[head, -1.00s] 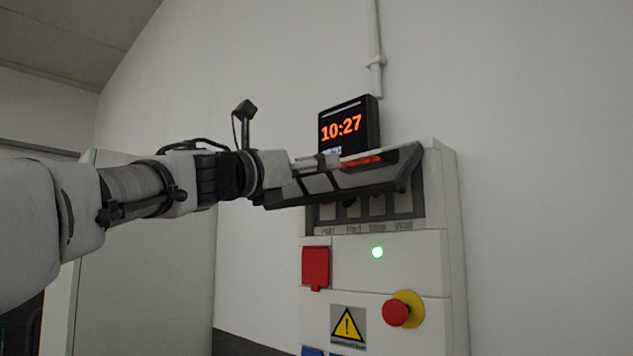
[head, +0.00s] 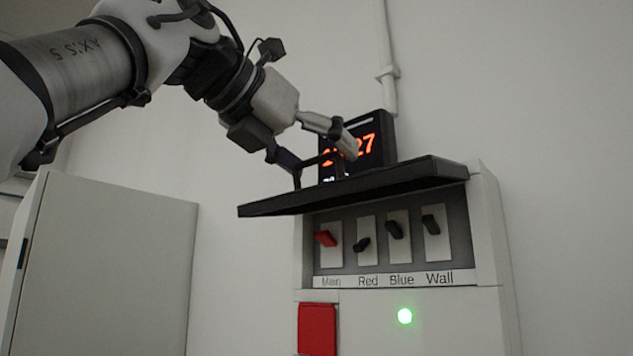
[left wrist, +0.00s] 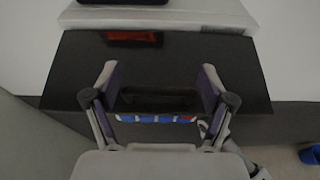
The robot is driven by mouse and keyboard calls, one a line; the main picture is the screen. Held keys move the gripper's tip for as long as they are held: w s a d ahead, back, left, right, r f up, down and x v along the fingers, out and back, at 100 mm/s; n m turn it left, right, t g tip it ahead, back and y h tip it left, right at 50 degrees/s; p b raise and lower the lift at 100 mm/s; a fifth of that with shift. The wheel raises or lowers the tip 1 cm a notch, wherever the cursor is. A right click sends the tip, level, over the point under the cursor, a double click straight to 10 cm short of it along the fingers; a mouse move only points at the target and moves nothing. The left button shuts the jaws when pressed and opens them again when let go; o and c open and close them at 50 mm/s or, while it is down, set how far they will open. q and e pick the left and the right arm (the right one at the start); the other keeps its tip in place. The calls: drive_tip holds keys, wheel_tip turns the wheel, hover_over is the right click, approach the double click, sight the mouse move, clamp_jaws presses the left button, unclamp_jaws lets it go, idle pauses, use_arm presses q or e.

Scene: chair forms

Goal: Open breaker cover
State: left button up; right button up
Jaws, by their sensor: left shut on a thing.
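The breaker cover (head: 400,181) is a dark flap on the upper part of the wall panel. It is swung up to about level and juts out over a row of switches. My left gripper (head: 325,165) is above the cover, coming down from the upper left. In the left wrist view, the fingers (left wrist: 160,88) are on both sides of a dark handle (left wrist: 158,99) on the cover's face and shut on it. The switches (head: 380,240) below are uncovered: a red one labelled Main and dark ones labelled Red, Blue and Wall. My right gripper is not seen.
A digital clock (head: 372,145) is behind the cover, partly hidden by my fingers. A green light (head: 405,316) and a red cover (head: 317,328) are lower on the panel. A grey cabinet (head: 110,270) stands at the left. A conduit (head: 386,60) runs up the wall.

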use_arm(q)
drive_tip(key=shift+w+d+r+g+y+p, duration=0.15)
drive_tip(key=shift+r+g+y+p, duration=0.2)
drive_tip(key=shift+r+p, duration=0.4)
drive_tip(key=shift+f+p, duration=0.15)
drive_tip(key=shift+p, duration=0.25)
drive_tip(key=o, duration=1.5)
drive_tip(key=shift+o, duration=0.2)
